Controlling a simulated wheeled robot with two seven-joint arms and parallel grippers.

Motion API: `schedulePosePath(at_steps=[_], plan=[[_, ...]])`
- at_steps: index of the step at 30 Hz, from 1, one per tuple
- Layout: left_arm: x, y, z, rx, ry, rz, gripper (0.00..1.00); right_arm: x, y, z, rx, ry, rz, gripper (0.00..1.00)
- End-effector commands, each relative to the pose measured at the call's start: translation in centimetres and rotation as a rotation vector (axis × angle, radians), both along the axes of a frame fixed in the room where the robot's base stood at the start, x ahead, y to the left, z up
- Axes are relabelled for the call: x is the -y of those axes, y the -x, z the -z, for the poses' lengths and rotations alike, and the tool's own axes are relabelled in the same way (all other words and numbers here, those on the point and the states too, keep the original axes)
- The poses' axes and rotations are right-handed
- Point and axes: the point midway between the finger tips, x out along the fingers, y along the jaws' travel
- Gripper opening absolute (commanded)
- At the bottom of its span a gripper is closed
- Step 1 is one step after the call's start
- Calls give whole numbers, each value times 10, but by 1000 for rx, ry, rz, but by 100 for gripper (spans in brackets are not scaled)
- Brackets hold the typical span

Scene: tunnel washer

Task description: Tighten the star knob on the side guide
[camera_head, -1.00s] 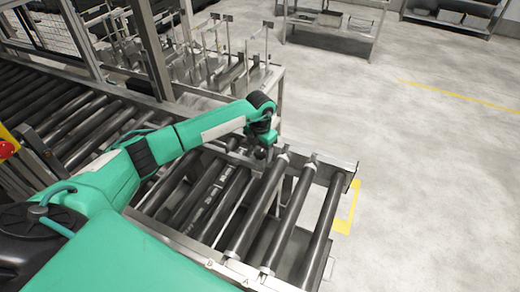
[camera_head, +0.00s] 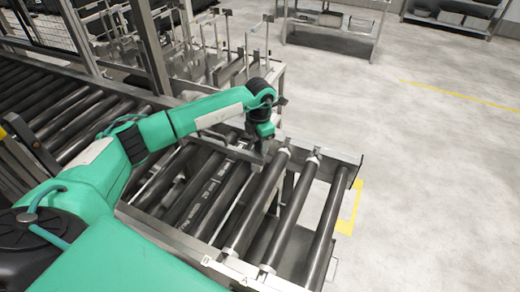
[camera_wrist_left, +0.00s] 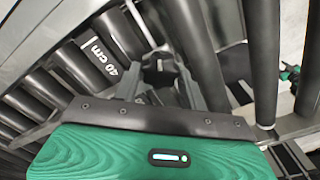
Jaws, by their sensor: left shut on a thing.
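My left gripper (camera_head: 262,155) points down at the far side of the roller conveyor. In the left wrist view its two fingers (camera_wrist_left: 158,85) close around a small dark knob (camera_wrist_left: 158,66), which I take to be the star knob. The fingers and wrist hide most of its shape, and its lobes cannot be made out clearly. In the head view the knob is hidden behind the wrist. A grey metal bar (camera_head: 240,153), apparently part of the side guide, runs beside the gripper over the rollers. My right gripper is not in view.
Dark rollers (camera_head: 292,215) lie across the conveyor frame, with gaps between those at its right end. One roller bears a "40 cm" mark (camera_wrist_left: 103,57). Racks with upright posts (camera_head: 225,60) stand behind the conveyor. The floor (camera_head: 430,150) to the right is clear.

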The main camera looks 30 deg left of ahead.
Motion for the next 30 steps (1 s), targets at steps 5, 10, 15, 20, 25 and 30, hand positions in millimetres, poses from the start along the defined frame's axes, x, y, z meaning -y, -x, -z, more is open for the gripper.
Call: schedulePosePath(at_steps=[5, 10, 15, 20, 25, 30], plan=[[-1, -2, 5, 6, 0, 167, 20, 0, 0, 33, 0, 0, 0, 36], [-1, -2, 5, 5, -1, 329, 20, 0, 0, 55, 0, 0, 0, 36], [-1, -2, 5, 5, 0, 490, 20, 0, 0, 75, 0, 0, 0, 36], [-1, -2, 4, 5, 0, 641, 20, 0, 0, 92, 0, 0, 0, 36], [-1, -3, 3, 4, 0, 795, 20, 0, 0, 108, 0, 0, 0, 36], [-1, -3, 2, 4, 0, 927, 20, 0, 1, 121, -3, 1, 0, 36]])
